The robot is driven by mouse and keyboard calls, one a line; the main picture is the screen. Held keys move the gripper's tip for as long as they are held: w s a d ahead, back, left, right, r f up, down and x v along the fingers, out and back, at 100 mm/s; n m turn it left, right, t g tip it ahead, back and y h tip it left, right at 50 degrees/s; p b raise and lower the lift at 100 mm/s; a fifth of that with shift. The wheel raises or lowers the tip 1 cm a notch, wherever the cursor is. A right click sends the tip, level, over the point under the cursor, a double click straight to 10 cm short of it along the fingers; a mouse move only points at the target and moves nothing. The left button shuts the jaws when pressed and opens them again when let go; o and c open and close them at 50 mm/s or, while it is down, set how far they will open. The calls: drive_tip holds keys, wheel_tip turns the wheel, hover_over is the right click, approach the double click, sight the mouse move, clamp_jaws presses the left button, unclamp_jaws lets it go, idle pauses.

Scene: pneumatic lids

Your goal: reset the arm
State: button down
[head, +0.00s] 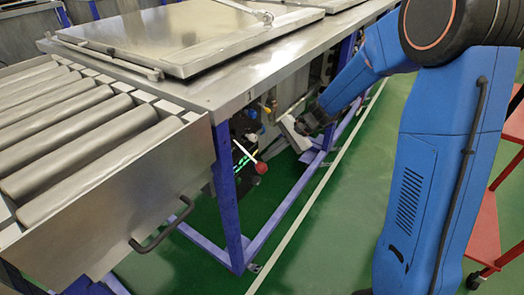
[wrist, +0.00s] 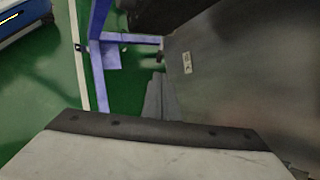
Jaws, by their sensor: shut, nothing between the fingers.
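My gripper (head: 292,136) is low beside the steel table, near its side below the top edge. It is shut and holds nothing. In the wrist view its narrow grey fingers (wrist: 161,98) lie together above green floor. A lever with a red knob (head: 261,168) is to the left of my gripper in the head view, under the table top, and apart from it. The flat steel lid (head: 190,38) on the table lies closed.
A roller conveyor (head: 90,130) with a black handle (head: 162,225) is at the left. The table's blue frame (head: 228,190) and small valves and hoses are close to my gripper. Red shelving (head: 487,230) stands at the right. Green floor (head: 335,225) is clear between.

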drive_tip(key=s+d+r+n+t+h, duration=0.1)
drive_tip(key=s+d+r+n+h, duration=0.15)
drive_tip(key=s+d+r, duration=0.4)
drive_tip(key=s+d+r+n+h, duration=0.1)
drive_tip(key=s+d+r+n, duration=0.25)
drive_tip(key=s, duration=0.55)
drive_tip(key=s+d+r+n+t+h, duration=0.1)
drive_tip(key=s+d+r+h, duration=0.1)
drive_tip(key=s+d, duration=0.3)
drive_tip(key=s+d+r+n+t+h, duration=0.2)
drive_tip(key=s+d, duration=0.4)
drive_tip(key=s, duration=0.5)
drive_tip(key=shift+d+r+t+h, duration=0.25)
drive_tip(key=shift+r+t+h, duration=0.1)
drive_tip(key=shift+h, duration=0.2)
drive_tip(key=shift+s, duration=0.1)
